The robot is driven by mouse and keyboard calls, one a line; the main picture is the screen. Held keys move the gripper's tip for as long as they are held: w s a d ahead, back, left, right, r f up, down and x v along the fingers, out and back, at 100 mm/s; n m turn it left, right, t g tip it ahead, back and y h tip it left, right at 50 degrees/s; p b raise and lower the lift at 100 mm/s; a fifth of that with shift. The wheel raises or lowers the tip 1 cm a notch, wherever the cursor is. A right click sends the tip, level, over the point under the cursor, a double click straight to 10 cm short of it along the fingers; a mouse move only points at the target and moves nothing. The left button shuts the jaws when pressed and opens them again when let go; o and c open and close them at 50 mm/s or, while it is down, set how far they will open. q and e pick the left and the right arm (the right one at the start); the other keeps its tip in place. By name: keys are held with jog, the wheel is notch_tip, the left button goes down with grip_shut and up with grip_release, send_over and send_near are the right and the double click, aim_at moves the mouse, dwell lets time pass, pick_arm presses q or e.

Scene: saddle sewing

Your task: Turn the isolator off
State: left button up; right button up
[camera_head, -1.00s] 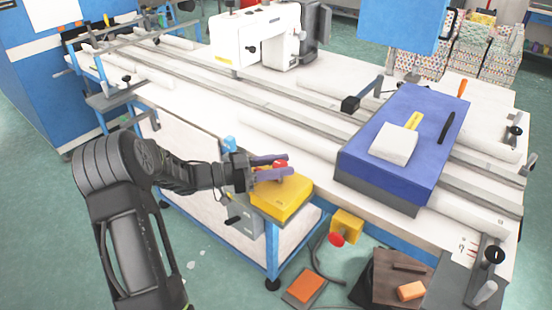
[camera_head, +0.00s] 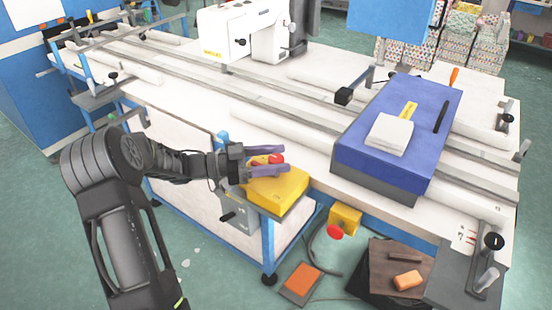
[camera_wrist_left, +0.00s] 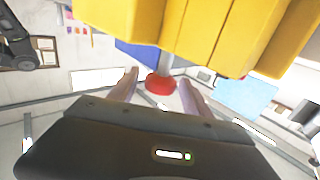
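A yellow box (camera_head: 280,192) with a red knob (camera_head: 277,159) on it sits at the front edge of the table. I cannot tell for certain that this is the isolator. A grey box (camera_head: 238,208) with a black handle (camera_head: 228,216) is mounted just below it. My left gripper (camera_head: 287,160) is open at the yellow box, with its fingers around the red knob; contact is not clear. In the left wrist view the red knob (camera_wrist_left: 160,84) shows between the spread fingertips (camera_wrist_left: 158,80), below the yellow box (camera_wrist_left: 200,30). My right gripper is out of view.
A blue block (camera_head: 400,135) with a white pad lies on the white table to the right. A smaller yellow box (camera_head: 346,218) with a red button (camera_head: 335,232) hangs under the table edge. A sewing machine (camera_head: 235,32) stands at the back. Open floor lies at the left.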

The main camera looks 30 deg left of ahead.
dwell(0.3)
pick_arm(q)
jog(key=shift+v, duration=3.95)
